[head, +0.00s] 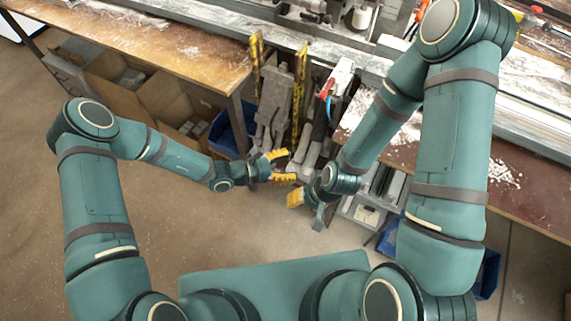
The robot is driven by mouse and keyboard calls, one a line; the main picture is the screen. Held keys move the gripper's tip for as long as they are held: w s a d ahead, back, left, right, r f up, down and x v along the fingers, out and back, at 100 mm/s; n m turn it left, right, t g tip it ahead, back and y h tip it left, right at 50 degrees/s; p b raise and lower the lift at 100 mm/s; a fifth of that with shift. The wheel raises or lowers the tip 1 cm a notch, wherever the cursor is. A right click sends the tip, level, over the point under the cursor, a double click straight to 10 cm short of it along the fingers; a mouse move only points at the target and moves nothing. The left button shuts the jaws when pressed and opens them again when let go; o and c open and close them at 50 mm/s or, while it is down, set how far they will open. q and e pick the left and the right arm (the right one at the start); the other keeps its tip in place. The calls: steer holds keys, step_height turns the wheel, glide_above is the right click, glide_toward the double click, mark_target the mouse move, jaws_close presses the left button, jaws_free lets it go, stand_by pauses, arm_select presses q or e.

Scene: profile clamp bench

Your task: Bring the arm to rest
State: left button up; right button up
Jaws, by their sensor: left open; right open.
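My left gripper (280,166) is open, with its two yellow fingertips apart and nothing seen between them. It is near the middle of the head view, in front of the gap between the benches. My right gripper (306,207) is open, a little lower and to the right of the left one. One yellow fingertip of it shows clearly; the other is turned away and hard to see. I see nothing held in it. The two grippers are close together in the picture but do not appear to touch.
A wooden bench (165,42) stands at the upper left, with open boxes under it. A dusty metal profile bed (535,118) and a dark red bench top (535,195) are at the right. Blue bins (228,130) stand below. The floor (185,225) at left is clear.

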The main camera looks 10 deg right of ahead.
arm_select(q)
steer(key=shift+s+a, duration=0.1)
steer(key=shift+s, duration=0.1)
stand_by(0.5)
steer(key=s+a+f+m+g+y, duration=0.45)
steer(key=s+a+m+y, duration=0.35)
steer(key=s, duration=0.3)
steer(key=a+r+m+t+y, duration=0.3)
steer(key=a+m+t, duration=0.1)
steer(key=a+m, duration=0.4)
steer(key=shift+a+m+y, duration=0.3)
steer(key=shift+a+m, duration=0.1)
steer(key=shift+m, duration=0.2)
steer(key=shift+r, duration=0.1)
steer(key=shift+c, duration=0.7)
